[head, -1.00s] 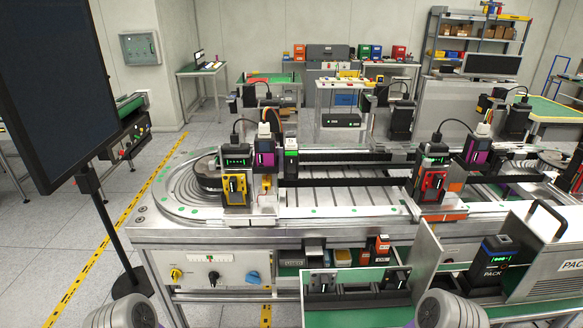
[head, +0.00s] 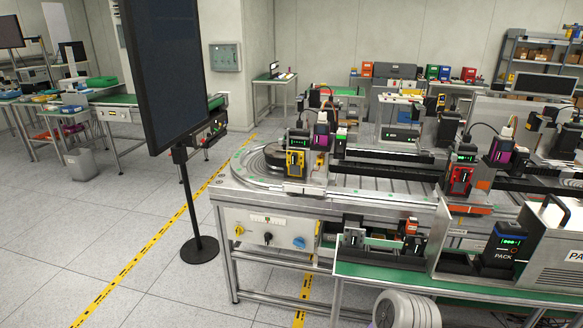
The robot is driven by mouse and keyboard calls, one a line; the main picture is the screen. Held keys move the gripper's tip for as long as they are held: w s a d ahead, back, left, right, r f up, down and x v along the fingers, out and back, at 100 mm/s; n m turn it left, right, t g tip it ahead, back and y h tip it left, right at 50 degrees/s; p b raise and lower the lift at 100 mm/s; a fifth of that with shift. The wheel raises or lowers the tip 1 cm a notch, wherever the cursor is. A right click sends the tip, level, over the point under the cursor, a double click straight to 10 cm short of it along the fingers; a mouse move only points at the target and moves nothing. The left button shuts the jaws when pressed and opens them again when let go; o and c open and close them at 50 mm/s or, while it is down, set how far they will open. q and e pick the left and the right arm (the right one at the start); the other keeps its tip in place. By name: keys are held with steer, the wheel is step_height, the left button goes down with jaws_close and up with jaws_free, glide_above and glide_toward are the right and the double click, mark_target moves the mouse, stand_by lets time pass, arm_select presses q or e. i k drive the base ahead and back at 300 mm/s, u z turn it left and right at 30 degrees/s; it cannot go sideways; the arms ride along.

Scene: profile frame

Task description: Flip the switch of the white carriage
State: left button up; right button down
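Several carriages stand on the oval track of the metal machine table (head: 243,186). A small dark unit with a pale front panel and a green light (head: 341,142) stands behind the left end of the track; I cannot tell for sure that it is the white carriage. In front of it is a black carriage with a yellow switch housing (head: 295,162). A purple-fronted carriage (head: 321,138) stands beside it. A carriage with a red switch housing (head: 460,178) is farther right. Switch positions are too small to read. Neither gripper is in view.
A tall dark screen (head: 163,70) on a black round-footed stand (head: 199,250) stands left of the machine. A green-topped bench (head: 385,276) with a battery box (head: 503,250) stands at the front right. The floor at the left is open, crossed by yellow tape (head: 150,252).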

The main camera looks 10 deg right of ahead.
mark_target(340, 145)
steer(key=u, duration=0.15)
steer(key=k, duration=0.3)
steer(key=u, duration=0.55)
steer(key=i, duration=1.1)
steer(key=z, duration=0.85)
steer(key=i, duration=0.8)
steer(key=z, duration=0.9)
